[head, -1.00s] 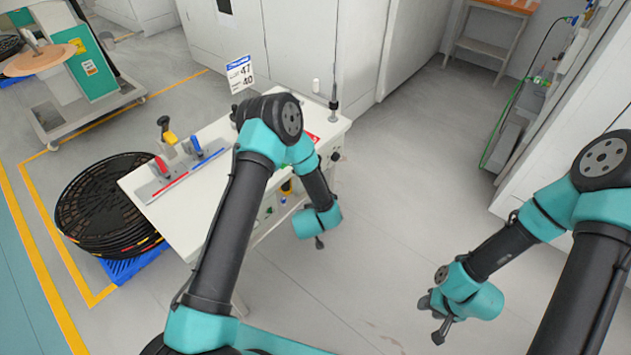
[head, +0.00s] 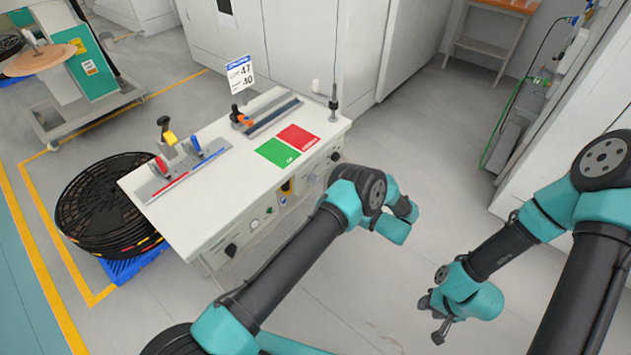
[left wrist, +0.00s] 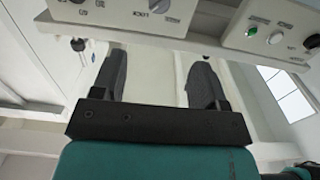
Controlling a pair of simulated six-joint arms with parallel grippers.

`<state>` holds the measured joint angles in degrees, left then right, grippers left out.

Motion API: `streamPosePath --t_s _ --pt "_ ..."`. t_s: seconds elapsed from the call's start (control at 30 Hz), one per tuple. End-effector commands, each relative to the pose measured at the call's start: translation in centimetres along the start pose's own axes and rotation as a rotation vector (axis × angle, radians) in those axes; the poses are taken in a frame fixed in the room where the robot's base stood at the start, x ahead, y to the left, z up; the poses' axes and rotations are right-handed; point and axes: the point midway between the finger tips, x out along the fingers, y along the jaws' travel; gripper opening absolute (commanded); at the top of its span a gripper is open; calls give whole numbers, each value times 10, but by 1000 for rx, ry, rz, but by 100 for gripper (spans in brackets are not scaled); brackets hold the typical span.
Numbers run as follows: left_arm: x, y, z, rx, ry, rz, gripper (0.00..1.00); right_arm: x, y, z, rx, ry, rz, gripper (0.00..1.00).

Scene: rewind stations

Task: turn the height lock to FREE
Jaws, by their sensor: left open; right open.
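In the left wrist view, my left gripper (left wrist: 160,65) is open and empty, its two dark fingers apart below a white panel. The knob's setting cannot be read. In the head view my left arm (head: 290,265) reaches right of the bench, and its gripper is hidden behind its own links. My right gripper (head: 440,330) hangs over bare floor, far from the bench; its fingers show small.
The white bench (head: 215,195) has small front controls, a green and red mat (head: 290,145), and clamps on top. Black reels (head: 110,205) on a blue pallet stand at its left. A second panel (left wrist: 275,30) with buttons shows in the left wrist view. Floor right of the bench is clear.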

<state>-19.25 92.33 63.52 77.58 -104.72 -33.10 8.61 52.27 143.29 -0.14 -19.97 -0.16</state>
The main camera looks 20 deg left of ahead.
Motion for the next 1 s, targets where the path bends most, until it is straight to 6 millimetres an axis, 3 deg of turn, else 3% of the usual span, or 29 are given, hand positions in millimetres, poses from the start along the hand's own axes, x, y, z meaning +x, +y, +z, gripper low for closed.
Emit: streamPosePath --t_s 0.27,0.43,1.0 --pt "3 0 0 0 -1 2 67 0 0 0 0 0 0 43" --pt "15 0 0 0 -2 1 67 0 0 0 0 0 0 43" --pt "108 0 0 -1 -2 1 67 0 0 0 0 0 0 43"
